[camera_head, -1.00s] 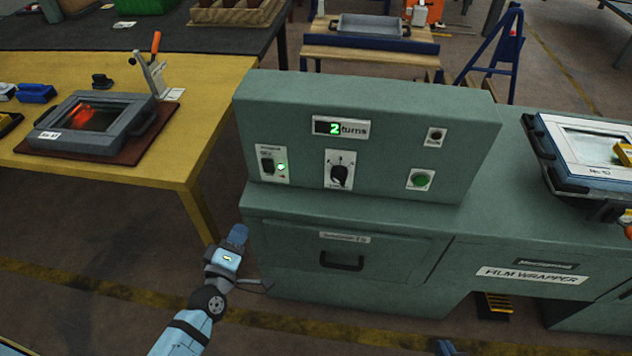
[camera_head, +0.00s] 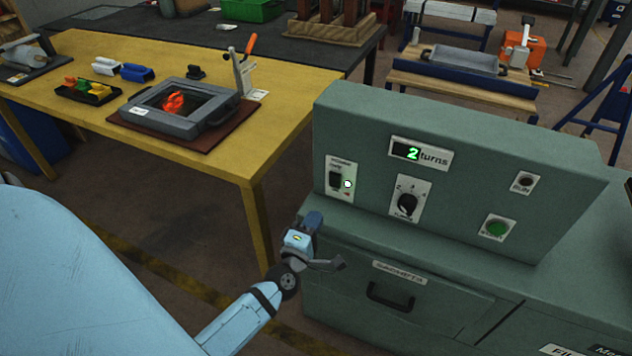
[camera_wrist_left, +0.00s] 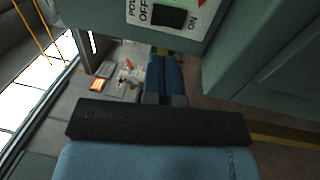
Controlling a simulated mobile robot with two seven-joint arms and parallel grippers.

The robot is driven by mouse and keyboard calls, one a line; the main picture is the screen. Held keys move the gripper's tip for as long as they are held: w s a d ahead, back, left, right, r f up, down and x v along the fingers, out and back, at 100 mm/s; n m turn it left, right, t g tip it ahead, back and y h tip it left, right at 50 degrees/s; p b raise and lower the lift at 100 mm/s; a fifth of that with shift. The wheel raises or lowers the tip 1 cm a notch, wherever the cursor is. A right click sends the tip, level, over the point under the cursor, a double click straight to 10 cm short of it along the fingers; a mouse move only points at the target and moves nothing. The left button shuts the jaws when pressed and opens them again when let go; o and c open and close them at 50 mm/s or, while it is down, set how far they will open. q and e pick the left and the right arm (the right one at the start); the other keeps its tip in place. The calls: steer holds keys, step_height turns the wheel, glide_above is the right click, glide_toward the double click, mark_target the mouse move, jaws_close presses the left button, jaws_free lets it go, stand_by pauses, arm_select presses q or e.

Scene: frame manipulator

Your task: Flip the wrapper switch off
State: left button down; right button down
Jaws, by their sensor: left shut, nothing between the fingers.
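The wrapper switch (camera_head: 336,180) is a black rocker on a white plate at the left of the green-grey wrapper panel (camera_head: 440,130). A light beside it glows, and the display (camera_head: 420,154) reads "2 turns". In the left wrist view the black rocker (camera_wrist_left: 169,17) shows at the top, between the words OFF and ON. My left gripper (camera_head: 313,220) is shut and empty, just below and left of the switch, apart from it. Its blue fingers (camera_wrist_left: 165,75) point toward the switch plate in the wrist view. My right gripper is not in view.
A turns knob (camera_head: 408,204) and a green button (camera_head: 496,228) sit right of the switch. Below is a drawer with a dark handle (camera_head: 390,297). A yellow table (camera_head: 230,160) with a grey framed device (camera_head: 180,108) stands to the left. Dark floor lies between table and wrapper.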

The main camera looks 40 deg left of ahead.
mark_target(337, 178)
arm_select(q)
steer(key=x, duration=1.1)
steer(key=shift+w, duration=0.15)
steer(key=shift+w+r, duration=0.15)
steer(key=shift+w, duration=0.05)
steer(key=shift+s+d, duration=0.1)
